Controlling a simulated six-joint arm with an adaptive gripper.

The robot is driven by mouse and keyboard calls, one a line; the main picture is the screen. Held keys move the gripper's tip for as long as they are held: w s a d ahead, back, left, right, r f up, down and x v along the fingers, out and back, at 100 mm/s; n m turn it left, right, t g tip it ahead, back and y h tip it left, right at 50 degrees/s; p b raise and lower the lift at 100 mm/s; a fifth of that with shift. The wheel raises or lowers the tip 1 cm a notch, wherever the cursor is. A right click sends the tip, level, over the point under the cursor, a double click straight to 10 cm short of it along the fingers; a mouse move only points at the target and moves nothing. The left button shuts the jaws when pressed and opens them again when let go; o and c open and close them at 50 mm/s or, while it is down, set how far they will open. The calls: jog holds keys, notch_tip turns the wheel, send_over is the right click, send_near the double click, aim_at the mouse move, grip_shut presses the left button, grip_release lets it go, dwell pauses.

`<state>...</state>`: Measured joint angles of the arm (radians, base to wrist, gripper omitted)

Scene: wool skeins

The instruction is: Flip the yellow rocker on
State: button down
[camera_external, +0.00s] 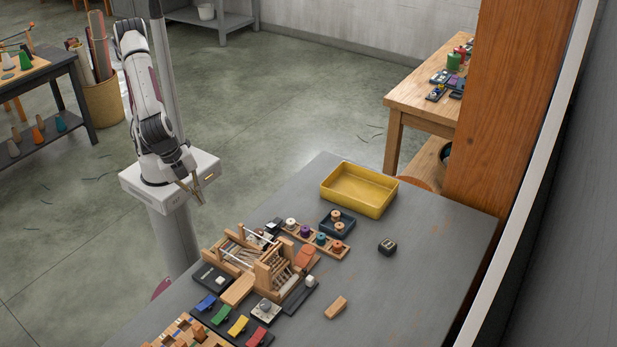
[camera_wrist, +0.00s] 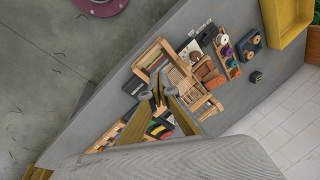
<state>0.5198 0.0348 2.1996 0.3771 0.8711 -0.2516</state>
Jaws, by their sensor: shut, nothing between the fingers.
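The yellow rocker (camera_external: 237,326) sits on a dark base near the front edge of the grey table, between a green rocker (camera_external: 221,315) and a red rocker (camera_external: 257,337). A blue rocker (camera_external: 205,303) is left of the green one. I cannot tell which way the yellow rocker is tipped. My gripper (camera_external: 197,194) is shut and empty, high beside my base and well away from the rockers.
A wooden loom-like frame (camera_external: 228,252) stands just behind the rockers. A slider on a dark base (camera_external: 300,293) and a loose wooden block (camera_external: 336,307) lie to the right. A yellow tray (camera_external: 359,188) and a small dark box (camera_external: 387,247) are farther back. The table's right side is clear.

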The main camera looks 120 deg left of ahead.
jog(key=w+d+f+t+y, duration=0.1)
jog(key=w+d+f+t, duration=0.1)
jog(key=w+d+f, duration=0.45)
jog(key=w+d+f+t+y, duration=0.1)
jog(key=w+d+f+t, duration=0.15)
jog(key=w+d, duration=0.55)
jog(key=w+d+r+n+t+h, duration=0.1)
jog(key=w+d+r+n+t, duration=0.1)
jog(key=w+d+n, duration=0.2)
jog(key=shift+w+d+r+h, duration=0.3)
jog(key=shift+w+d+r, duration=0.05)
jog(key=shift+w+d, duration=0.8)
send_over(246, 322)
jog(key=s+d, duration=0.2)
jog(key=s, duration=0.1)
notch_tip(246, 322, down, 7)
jog(key=shift+r, duration=0.1)
jog(key=shift+a+f, duration=0.3)
jog(key=shift+f, duration=0.65)
jog(key=shift+a+f, duration=0.3)
jog(key=shift+f, duration=0.65)
